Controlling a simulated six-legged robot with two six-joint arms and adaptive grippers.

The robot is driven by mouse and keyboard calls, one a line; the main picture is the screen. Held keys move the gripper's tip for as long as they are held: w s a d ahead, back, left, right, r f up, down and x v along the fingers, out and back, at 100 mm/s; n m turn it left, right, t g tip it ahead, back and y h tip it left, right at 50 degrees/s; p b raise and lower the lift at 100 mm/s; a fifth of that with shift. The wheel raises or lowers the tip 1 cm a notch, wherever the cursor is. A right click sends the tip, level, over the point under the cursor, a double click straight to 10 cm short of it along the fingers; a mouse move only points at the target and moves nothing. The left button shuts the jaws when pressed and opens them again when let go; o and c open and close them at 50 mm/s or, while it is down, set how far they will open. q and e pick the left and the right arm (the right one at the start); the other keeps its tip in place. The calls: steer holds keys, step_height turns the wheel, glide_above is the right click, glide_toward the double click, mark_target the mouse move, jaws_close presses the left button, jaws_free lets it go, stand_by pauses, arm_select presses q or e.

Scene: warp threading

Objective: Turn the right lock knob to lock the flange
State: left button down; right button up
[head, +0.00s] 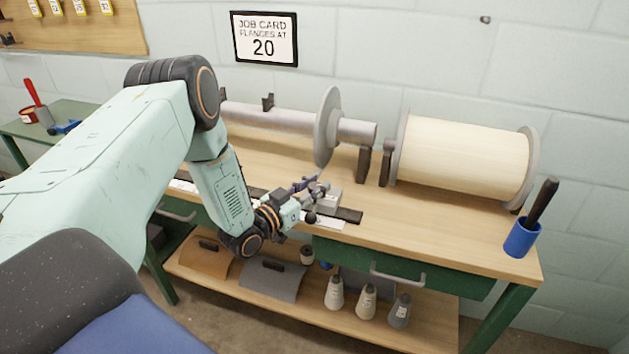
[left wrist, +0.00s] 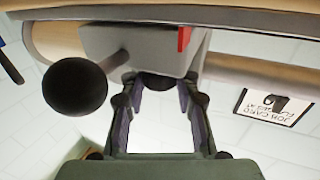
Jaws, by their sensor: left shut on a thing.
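A grey flange disc (head: 327,125) stands upright on the horizontal grey beam (head: 355,132) at the back of the bench. A small grey block (head: 327,194) sits on a dark rail at the bench front. My left gripper (head: 303,192) reaches it from the left. In the left wrist view, my left gripper's fingers (left wrist: 158,84) are around a dark round knob (left wrist: 155,80) on the grey block (left wrist: 140,45), shut on it. A black ball handle (left wrist: 75,90) on a rod sticks out beside them. The knob is mostly hidden in the head view. My right gripper is out of view.
A large cream roll (head: 460,155) lies at the back right. A blue cup (head: 521,238) with a dark-handled tool stands at the right edge. A job card (head: 264,38) reads "flanges at 20". Several cones (head: 366,300) stand on the shelf.

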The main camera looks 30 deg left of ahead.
arm_select(q)
steer(key=shift+m+g+h, duration=0.9)
steer(key=shift+m+h, duration=0.9)
steer(key=shift+h, duration=1.2)
steer(key=c, duration=1)
jaws_free()
steer(key=shift+o, duration=0.2)
steer(key=shift+a, duration=0.1)
steer(key=v, duration=1.2)
steer(key=shift+r, duration=0.15)
